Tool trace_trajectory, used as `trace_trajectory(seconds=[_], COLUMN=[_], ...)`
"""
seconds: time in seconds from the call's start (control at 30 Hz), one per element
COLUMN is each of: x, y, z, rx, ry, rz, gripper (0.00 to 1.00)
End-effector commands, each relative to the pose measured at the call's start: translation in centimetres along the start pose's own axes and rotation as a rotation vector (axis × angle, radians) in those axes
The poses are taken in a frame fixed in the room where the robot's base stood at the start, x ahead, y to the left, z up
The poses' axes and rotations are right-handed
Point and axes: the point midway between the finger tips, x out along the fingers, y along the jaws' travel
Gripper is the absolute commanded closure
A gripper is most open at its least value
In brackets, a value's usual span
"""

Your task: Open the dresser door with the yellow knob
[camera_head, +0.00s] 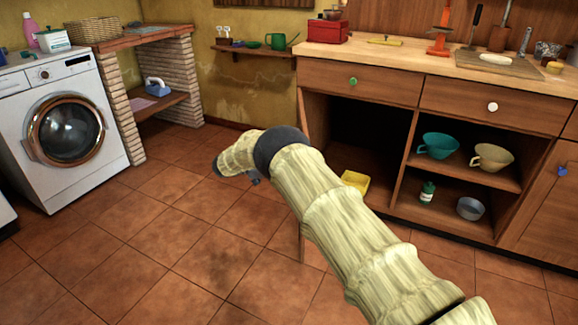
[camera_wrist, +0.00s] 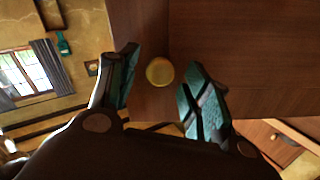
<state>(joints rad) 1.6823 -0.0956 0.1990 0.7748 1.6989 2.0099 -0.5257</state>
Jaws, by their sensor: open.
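The yellow knob (camera_wrist: 160,71) is in the wrist view, on a brown wooden panel (camera_wrist: 240,60). My gripper (camera_wrist: 161,60) is open, with one teal-padded finger on each side of the knob; I cannot tell whether either touches it. In the head view, the dresser (camera_head: 360,84) stands at the right. Its lower left compartment (camera_head: 365,125) is uncovered and dark inside. A narrow wooden edge (camera_head: 303,245) shows below my arm and may be the door seen nearly edge-on. My arm hides most of it, and the knob is hidden there.
The dresser's drawers have a green knob (camera_head: 353,81) and a white knob (camera_head: 492,107); a blue knob (camera_head: 562,170) is at far right. A yellow box (camera_head: 355,181) sits low in the compartment. A washing machine (camera_head: 70,125) stands left. The tiled floor (camera_head: 150,225) between is clear.

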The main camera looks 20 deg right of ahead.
Motion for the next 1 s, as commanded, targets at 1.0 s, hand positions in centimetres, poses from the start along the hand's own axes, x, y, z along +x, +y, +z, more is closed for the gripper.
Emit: trace_trajectory(seconds=[1.0], x=[-7.4], y=[0.0], z=[0.1], rx=[0.0], ry=[0.001], rz=[-0.001], gripper=[0.51])
